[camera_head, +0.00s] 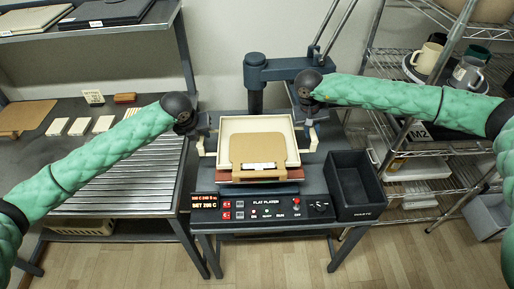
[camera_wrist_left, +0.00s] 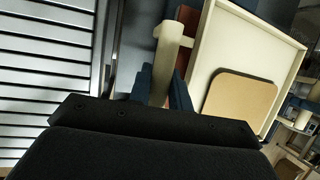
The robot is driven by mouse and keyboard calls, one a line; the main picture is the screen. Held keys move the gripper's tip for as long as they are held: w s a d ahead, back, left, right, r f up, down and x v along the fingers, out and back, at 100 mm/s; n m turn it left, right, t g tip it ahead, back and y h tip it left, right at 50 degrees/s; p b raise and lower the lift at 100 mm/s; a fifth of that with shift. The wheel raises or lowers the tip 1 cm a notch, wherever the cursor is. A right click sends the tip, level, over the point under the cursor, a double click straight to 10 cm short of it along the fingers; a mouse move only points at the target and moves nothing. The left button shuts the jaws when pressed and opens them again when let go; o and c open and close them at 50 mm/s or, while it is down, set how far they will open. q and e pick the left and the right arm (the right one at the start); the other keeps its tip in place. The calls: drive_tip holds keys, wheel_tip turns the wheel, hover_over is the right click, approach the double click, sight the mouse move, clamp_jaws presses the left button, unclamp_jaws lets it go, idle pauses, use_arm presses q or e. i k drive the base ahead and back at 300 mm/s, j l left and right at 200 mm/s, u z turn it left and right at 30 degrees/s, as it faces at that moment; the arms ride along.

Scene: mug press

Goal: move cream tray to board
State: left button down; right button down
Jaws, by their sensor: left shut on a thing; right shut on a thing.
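The cream tray (camera_head: 236,126) is over the flat platen press (camera_head: 265,203), in the middle of the head view. A tan board piece (camera_head: 257,149) with a white label lies at the tray's front; in the left wrist view the tan piece (camera_wrist_left: 240,100) lies inside the tray (camera_wrist_left: 228,50). My left gripper (camera_head: 205,138) is shut on the tray's left handle, which shows in the left wrist view (camera_wrist_left: 170,45). My right gripper (camera_head: 309,132) is shut on the right handle. Whether the tray touches the platen is unclear.
A larger tan board (camera_head: 25,117) lies on the left bench, beside white tiles (camera_head: 80,126) and a slatted surface (camera_head: 130,180). A black bin (camera_head: 355,185) stands right of the press. The press's post and arm (camera_head: 255,75) rise behind the tray. A wire rack with mugs (camera_head: 428,57) stands right.

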sight(120, 172)
drive_tip(key=k+j, duration=0.3)
drive_tip(key=k+u, duration=0.15)
drive_tip(key=u, duration=0.65)
drive_tip(key=i+l+u, duration=0.15)
drive_tip(key=u, duration=0.2)
drive_tip(key=l+u, duration=0.35)
drive_tip(key=i+l, duration=0.1)
drive_tip(key=l, duration=0.25)
drive_tip(key=i+l, duration=0.15)
drive_tip(key=l, duration=0.25)
